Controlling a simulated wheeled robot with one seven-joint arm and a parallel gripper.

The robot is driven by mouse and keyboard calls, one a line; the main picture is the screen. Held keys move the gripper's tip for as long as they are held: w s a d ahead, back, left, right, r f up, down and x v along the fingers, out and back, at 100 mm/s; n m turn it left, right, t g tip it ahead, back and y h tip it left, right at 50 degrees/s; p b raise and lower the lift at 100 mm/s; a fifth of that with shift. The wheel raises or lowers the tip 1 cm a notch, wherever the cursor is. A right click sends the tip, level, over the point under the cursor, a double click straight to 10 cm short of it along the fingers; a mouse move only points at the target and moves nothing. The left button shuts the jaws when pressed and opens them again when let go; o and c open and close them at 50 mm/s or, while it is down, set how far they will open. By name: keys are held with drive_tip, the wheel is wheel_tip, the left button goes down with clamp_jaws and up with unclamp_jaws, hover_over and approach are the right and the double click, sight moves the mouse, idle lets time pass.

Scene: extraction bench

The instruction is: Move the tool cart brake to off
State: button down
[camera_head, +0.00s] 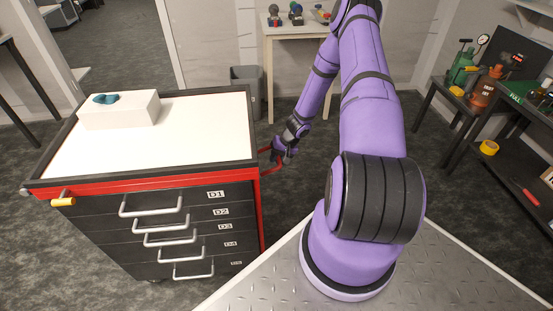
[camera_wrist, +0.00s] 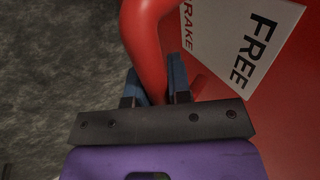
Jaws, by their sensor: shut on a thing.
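The tool cart (camera_head: 257,215) is black and red with a white top and stands at the left in the head view. A red bar (camera_head: 271,163) sticks out from its right side near the top. My gripper (camera_head: 284,150) is at this bar, beside the cart. In the wrist view the red bar (camera_wrist: 146,45) runs down between the two blue fingers of my gripper (camera_wrist: 157,82), which are shut on it. Beside it, a white label (camera_wrist: 240,40) on the red panel reads "BRAKE" and "FREE". The lower end of the bar is hidden behind my gripper.
A white block (camera_head: 120,110) with a teal object (camera_head: 105,98) lies on the cart top. A grey bin (camera_head: 246,80) and a small table (camera_head: 293,32) stand behind. Dark benches with bottles and tools are at the right. Open floor lies behind my arm.

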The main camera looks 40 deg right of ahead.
drive_tip(key=shift+a, duration=0.15)
drive_tip(key=c, duration=1.1)
unclamp_jaws()
drive_tip(key=shift+o, duration=0.2)
drive_tip(key=shift+r, duration=0.1)
drive_tip(key=v, duration=1)
drive_tip(key=shift+d+r, duration=0.2)
drive_tip(key=shift+r, duration=0.15)
